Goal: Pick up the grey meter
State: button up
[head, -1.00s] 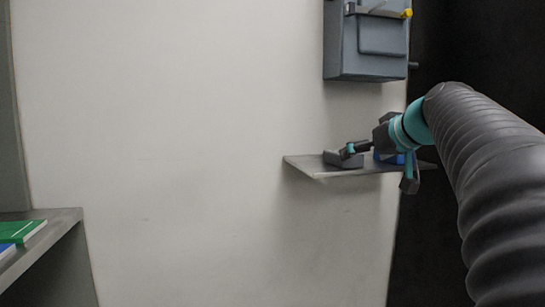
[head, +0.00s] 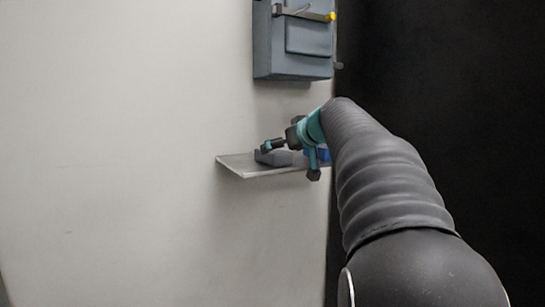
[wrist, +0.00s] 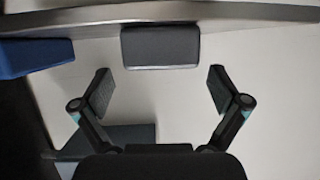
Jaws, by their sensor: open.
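The grey meter is a small dark grey block (head: 273,158) on a thin wall shelf (head: 235,165). In the wrist view the meter (wrist: 160,46) is at the top centre, against the shelf's long edge (wrist: 250,14). My gripper (head: 291,160) is at the shelf in the head view, with one finger near the meter and the other lower at the right. In the wrist view my gripper (wrist: 160,80) is open and empty. Its fingertips are spread wider than the meter, which lies ahead between them. The fingers partly hide the meter's right side in the head view.
A blue object (head: 322,154) sits on the shelf right of the meter, partly behind my gripper; it also shows in the wrist view (wrist: 35,58). A grey wall box (head: 290,45) with a yellow-tipped lever hangs above. The wall left of the shelf is bare.

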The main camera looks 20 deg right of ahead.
jog(key=p+x, duration=0.1)
jog(key=x, duration=0.3)
jog(key=shift+w+a+f, duration=0.1)
jog(key=shift+w+a, duration=0.05)
jog(key=shift+w, duration=0.15)
jog(key=c, duration=1.4)
jog(key=shift+c, duration=0.2)
